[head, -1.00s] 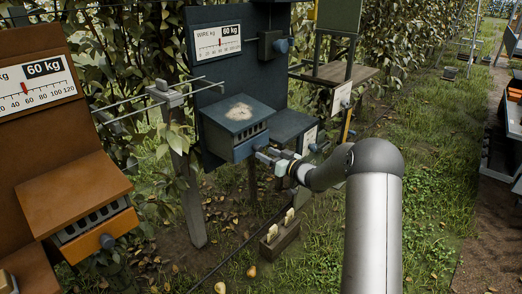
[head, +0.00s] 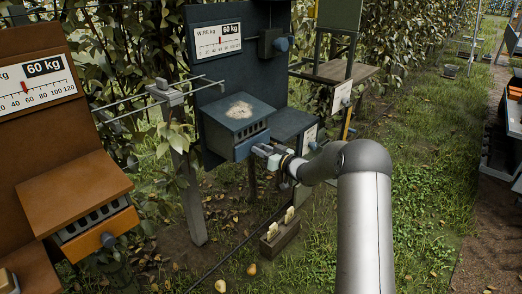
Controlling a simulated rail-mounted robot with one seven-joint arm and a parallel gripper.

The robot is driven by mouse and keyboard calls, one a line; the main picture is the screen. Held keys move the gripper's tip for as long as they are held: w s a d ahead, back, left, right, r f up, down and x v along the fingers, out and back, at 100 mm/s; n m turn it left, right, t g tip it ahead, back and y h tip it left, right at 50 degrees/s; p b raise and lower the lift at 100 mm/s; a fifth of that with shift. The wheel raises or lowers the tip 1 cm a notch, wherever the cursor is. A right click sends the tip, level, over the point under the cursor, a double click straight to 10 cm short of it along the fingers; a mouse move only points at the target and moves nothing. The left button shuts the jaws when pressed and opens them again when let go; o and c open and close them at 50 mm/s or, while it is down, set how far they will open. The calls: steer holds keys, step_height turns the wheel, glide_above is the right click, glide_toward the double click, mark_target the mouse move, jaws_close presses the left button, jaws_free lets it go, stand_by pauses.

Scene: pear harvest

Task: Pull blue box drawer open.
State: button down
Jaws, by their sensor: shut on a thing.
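The blue box (head: 230,108), with a worn pale patch on its sloped lid, is fixed to a dark blue board in the middle left of the head view. Its drawer front (head: 247,147) shows below a row of slots. My gripper (head: 264,151) is at the right side of the drawer front, shut on the drawer's knob. The fingers mostly hide the knob. I cannot tell whether the drawer stands out from the box.
An orange box (head: 75,185) with its own knobbed drawer stands at the left. A blue shelf (head: 292,122) is close above and right of my gripper. A wooden block with pale tags (head: 280,236) stands on the grass below.

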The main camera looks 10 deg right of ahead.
steer(key=v, duration=1.2)
steer(key=shift+d+b, duration=0.3)
steer(key=shift+d, duration=0.05)
steer(key=c, duration=1.1)
jaws_free()
steer(key=shift+w, duration=0.1)
steer(key=b+v, duration=0.1)
steer(key=v, duration=1.6)
steer(key=shift+d, duration=0.25)
steer(key=shift+r, duration=0.15)
